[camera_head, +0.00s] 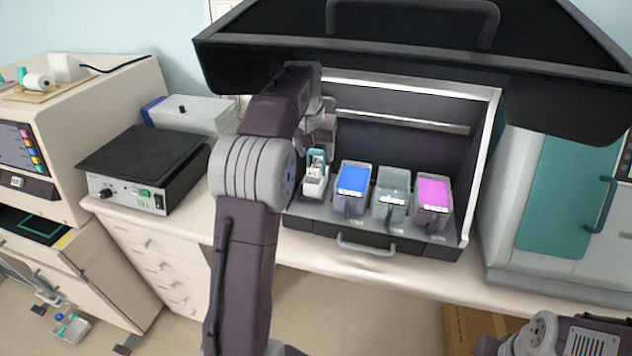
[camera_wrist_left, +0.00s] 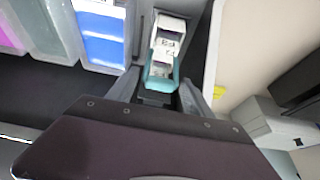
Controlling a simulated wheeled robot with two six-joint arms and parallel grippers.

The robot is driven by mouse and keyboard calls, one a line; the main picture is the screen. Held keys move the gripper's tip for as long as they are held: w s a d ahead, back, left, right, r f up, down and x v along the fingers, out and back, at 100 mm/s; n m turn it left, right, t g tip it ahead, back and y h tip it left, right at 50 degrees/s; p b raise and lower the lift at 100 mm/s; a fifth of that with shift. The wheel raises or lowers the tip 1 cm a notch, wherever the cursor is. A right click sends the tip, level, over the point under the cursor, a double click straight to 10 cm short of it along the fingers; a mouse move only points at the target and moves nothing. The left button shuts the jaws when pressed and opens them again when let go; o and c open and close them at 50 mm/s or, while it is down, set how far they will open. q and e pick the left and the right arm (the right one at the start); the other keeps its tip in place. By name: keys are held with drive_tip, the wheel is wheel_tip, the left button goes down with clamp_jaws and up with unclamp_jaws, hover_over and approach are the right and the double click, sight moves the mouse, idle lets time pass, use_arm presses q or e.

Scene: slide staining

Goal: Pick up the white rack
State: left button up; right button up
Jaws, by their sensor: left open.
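The white rack (camera_head: 314,184) with a teal handle stands upright in the open black bay, at the left end of the row of containers. In the left wrist view the rack (camera_wrist_left: 168,38) is at the top centre, with its teal handle nearest to me. My left gripper (camera_head: 319,148) is open, just above and behind the handle in the head view. In the left wrist view the open fingers (camera_wrist_left: 160,93) lie on either side of the teal handle; contact cannot be told. My right gripper is out of view.
Containers with blue (camera_head: 352,181), clear (camera_head: 390,190) and magenta (camera_head: 433,193) contents stand right of the rack. The raised black lid (camera_head: 400,50) hangs overhead. A black-topped hot plate (camera_head: 145,165) stands left, on the counter.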

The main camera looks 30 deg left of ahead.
use_arm(q)
drive_tip(key=c, duration=0.4)
clamp_jaws()
